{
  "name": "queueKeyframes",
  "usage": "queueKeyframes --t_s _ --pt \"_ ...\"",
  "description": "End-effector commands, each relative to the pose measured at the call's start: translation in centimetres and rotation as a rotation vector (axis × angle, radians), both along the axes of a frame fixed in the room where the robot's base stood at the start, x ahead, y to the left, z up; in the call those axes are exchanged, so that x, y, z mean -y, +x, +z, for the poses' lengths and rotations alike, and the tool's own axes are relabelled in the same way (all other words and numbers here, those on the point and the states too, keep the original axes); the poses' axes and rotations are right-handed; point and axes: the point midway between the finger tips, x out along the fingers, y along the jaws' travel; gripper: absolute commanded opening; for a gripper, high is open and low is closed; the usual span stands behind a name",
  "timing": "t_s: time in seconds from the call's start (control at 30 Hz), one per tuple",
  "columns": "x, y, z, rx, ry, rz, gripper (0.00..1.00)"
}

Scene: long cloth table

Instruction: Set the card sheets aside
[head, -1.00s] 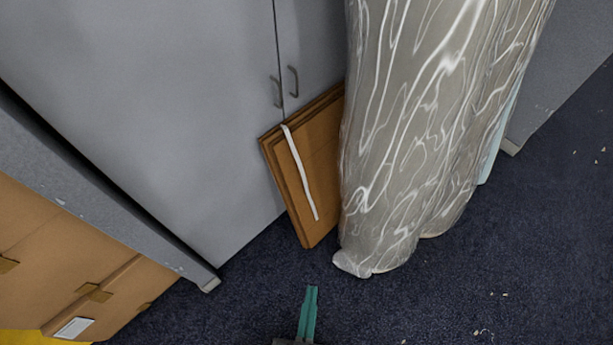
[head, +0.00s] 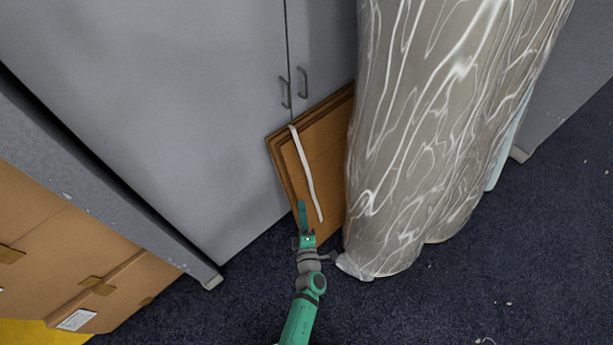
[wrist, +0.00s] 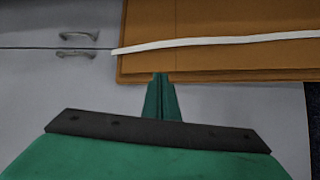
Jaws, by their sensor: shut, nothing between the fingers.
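The card sheets (head: 324,146) are a flat brown stack leaning tilted against the grey cabinet doors, with a white strap (head: 305,172) along their face. They also show across the top of the wrist view (wrist: 215,62), with the strap (wrist: 215,42) running lengthwise. My gripper (head: 302,206) is shut and empty. In the head view its fingertips overlap the lower left part of the stack. In the wrist view the gripper (wrist: 161,78) points at the stack's near edge. I cannot tell whether the tips touch it. The arm hides part of the stack's lower end.
The grey cabinet (head: 160,110) with two handles (head: 294,88) stands behind the sheets. A tall plastic-wrapped bundle (head: 425,130) stands close on their right. Brown cartons (head: 60,250) sit at the lower left. The dark carpet (head: 500,270) is mostly clear at the lower right.

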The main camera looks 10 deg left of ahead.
Motion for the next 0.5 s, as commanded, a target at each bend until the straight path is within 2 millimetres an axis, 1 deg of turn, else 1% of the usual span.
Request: queueKeyframes --t_s 0.03,0.27,0.5 --pt "0.2 0.6 -0.3 0.004 -0.026 0.009 0.00" --pt "0.1 2.4 -0.6 0.010 -0.062 0.020 0.00" --pt "-0.9 6.0 -0.8 0.009 -0.062 0.018 0.00"
